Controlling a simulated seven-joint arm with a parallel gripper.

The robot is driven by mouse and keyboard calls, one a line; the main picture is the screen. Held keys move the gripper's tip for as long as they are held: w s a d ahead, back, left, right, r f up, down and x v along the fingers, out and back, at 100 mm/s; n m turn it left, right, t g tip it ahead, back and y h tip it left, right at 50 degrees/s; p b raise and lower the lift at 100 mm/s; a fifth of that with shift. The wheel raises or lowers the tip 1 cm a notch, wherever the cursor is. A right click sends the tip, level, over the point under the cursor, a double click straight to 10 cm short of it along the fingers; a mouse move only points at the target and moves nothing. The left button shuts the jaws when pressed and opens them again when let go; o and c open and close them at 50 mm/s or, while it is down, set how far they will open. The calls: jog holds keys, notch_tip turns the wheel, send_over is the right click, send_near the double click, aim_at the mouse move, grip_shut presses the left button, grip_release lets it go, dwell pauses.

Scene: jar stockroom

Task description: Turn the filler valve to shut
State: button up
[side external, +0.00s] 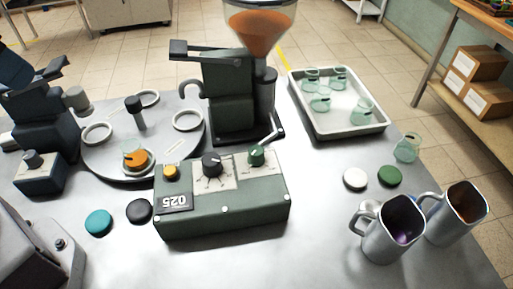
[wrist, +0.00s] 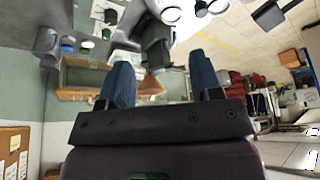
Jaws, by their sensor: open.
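The filler (side external: 230,95) is a dark green machine with a clear hopper (side external: 262,30) of orange contents, at the back middle of the table. In front of it stands a green control box (side external: 222,212) with a display reading 025, a yellow button (side external: 170,172), a black dial (side external: 211,164) and a green knob (side external: 257,154). A pale lever (side external: 269,138) slants up to the right at the green knob; I cannot tell its exact valve setting. My gripper (wrist: 161,82) is open and empty in the wrist view, its blue fingers wide apart, touching nothing.
A round turntable (side external: 105,165) with white rings and a jar of orange contents stands left. A white tray (side external: 345,128) of glass jars stands back right. Metal jugs (side external: 388,230) stand front right. Loose lids (side external: 98,222) lie around the box. Bare table lies in front.

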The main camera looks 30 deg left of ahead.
jog(key=w+d+f+m+g, duration=0.2)
jog(key=w+d+f+m, duration=0.15)
jog(key=w, duration=0.25)
jog(key=w+d+f+m+g, duration=0.2)
jog(key=w+d+m, duration=0.1)
jog(key=w+d, duration=0.25)
jog(key=m, duration=1.4)
send_over(256, 149)
notch_tip(256, 149, down, 8)
jog(key=shift+n+g, duration=0.35)
jog(key=shift+g, duration=0.05)
notch_tip(256, 149, down, 12)
jog(key=shift+f, duration=0.25)
jog(key=c, duration=0.9)
